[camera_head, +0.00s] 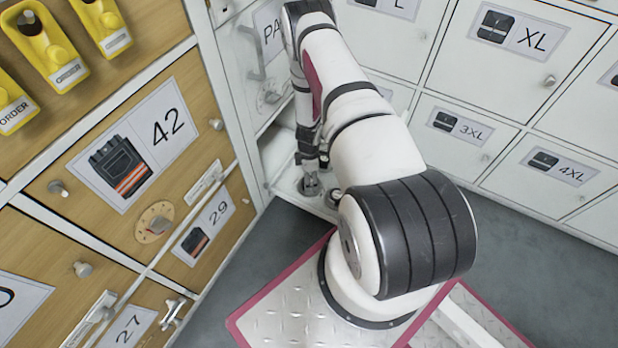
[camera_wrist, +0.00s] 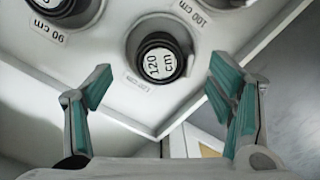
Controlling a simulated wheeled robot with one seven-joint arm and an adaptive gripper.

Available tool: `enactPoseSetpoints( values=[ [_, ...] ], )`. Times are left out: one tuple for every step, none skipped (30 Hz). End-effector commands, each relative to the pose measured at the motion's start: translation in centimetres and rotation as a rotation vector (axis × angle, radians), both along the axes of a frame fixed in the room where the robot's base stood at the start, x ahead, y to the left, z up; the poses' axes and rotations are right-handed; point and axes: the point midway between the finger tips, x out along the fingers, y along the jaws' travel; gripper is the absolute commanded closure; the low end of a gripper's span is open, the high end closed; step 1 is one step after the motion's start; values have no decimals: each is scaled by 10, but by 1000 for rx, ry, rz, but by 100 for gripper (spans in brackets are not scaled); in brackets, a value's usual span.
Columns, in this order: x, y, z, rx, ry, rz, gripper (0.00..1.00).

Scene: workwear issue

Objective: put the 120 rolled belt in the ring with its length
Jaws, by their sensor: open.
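The rolled belt marked 120 cm (camera_wrist: 160,62) is a black roll with a white round label on top. In the wrist view it sits within a round grey ring (camera_wrist: 133,45) on a white tray (camera_wrist: 110,108). A small label on the tray beside this ring (camera_wrist: 143,90) is too blurred to read surely. My gripper (camera_wrist: 160,88) is open, its teal-padded fingers apart at either side of the picture, with nothing between them but the view of the tray. In the head view my gripper (camera_head: 311,160) is low at the open white compartment, partly hidden by my arm.
A ring labelled 90 cm (camera_wrist: 85,22) holds another roll at upper left. A 100 cm label (camera_wrist: 195,12) shows at upper right. Wooden drawers (camera_head: 130,150) stand left and white lockers (camera_head: 490,60) behind.

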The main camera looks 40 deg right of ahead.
Motion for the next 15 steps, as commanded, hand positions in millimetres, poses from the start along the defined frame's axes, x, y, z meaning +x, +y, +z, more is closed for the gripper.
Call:
enactPoseSetpoints(
  values=[
    [1, -1, 16, 0, -2, -1, 24],
    [1, 0, 23, 0, -2, -1, 24],
    [1, -1, 31, 0, -1, 0, 24],
    [1, -1, 38, 0, -2, -1, 24],
    [1, -1, 44, 0, -2, 0, 24],
    [1, 0, 52, -1, -1, -1, 24],
    [1, -1, 57, -1, -2, -1, 24],
    [1, 0, 62, -1, -1, 1, 24],
    [0, 0, 69, -1, -1, -1, 24],
    [1, 0, 73, -1, -1, -1, 24],
    [1, 0, 77, -1, -1, 1, 24],
    [1, 0, 81, -1, -1, 0, 24],
    [0, 0, 84, 0, 0, -1, 24],
    [0, 0, 87, 0, 0, -1, 24],
    [0, 0, 89, 0, 0, 0, 24]
  ],
)
